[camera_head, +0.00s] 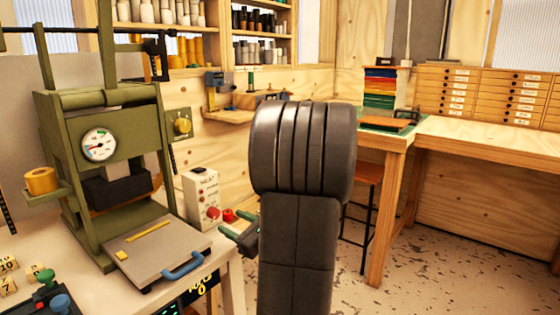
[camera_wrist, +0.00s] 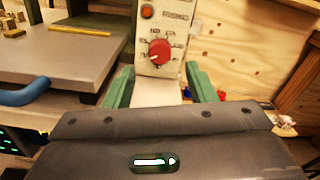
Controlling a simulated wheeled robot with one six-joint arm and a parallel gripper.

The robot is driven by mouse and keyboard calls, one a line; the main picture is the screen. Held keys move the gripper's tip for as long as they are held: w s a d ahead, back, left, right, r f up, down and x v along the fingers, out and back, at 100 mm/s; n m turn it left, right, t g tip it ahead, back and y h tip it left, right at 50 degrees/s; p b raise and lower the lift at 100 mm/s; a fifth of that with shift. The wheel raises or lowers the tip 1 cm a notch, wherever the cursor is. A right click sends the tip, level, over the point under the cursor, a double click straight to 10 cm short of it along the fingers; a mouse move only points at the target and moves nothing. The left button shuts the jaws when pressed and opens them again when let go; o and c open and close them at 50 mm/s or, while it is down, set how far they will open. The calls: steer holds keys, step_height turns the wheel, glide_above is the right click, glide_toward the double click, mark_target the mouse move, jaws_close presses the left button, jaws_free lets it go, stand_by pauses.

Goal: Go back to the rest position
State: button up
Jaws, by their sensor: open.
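My gripper (camera_head: 237,224) shows at the right edge of the press bench, mostly hidden behind my dark arm. In the wrist view my gripper (camera_wrist: 160,82) has its two green fingers spread apart, with nothing held between them. A white control box (camera_head: 203,197) with a red knob stands on the bench just beyond the fingers; in the wrist view the box (camera_wrist: 165,40) shows in the gap between them. I cannot tell whether the fingers touch it. A gold foil roll (camera_head: 41,180) sits on the side holder of the green press (camera_head: 105,130).
The press's flat plate (camera_head: 155,247) with a blue handle (camera_head: 183,266) lies left of my gripper. Number blocks (camera_head: 9,266) sit at front left. A stool (camera_head: 362,175) and a workbench (camera_head: 470,135) stand at right. Wall shelves hold several rolls.

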mark_target(216, 212)
steer(key=x, duration=0.6)
steer(key=shift+w+a+b, duration=0.15)
steer(key=shift+a+b, duration=0.15)
steer(key=shift+r+m+p, duration=0.2)
steer(key=shift+m+p, duration=0.1)
steer(key=shift+p, duration=0.45)
steer(key=shift+d+m+p, duration=0.15)
steer(key=shift+m+p, duration=0.85)
steer(key=shift+p, duration=0.25)
steer(key=s+d+n, duration=0.6)
steer(key=s+d, duration=0.2)
steer(key=d, duration=0.2)
steer(key=shift+s+d+f+n, duration=0.25)
steer(key=shift+s+d+n, duration=0.05)
steer(key=shift+d, duration=0.05)
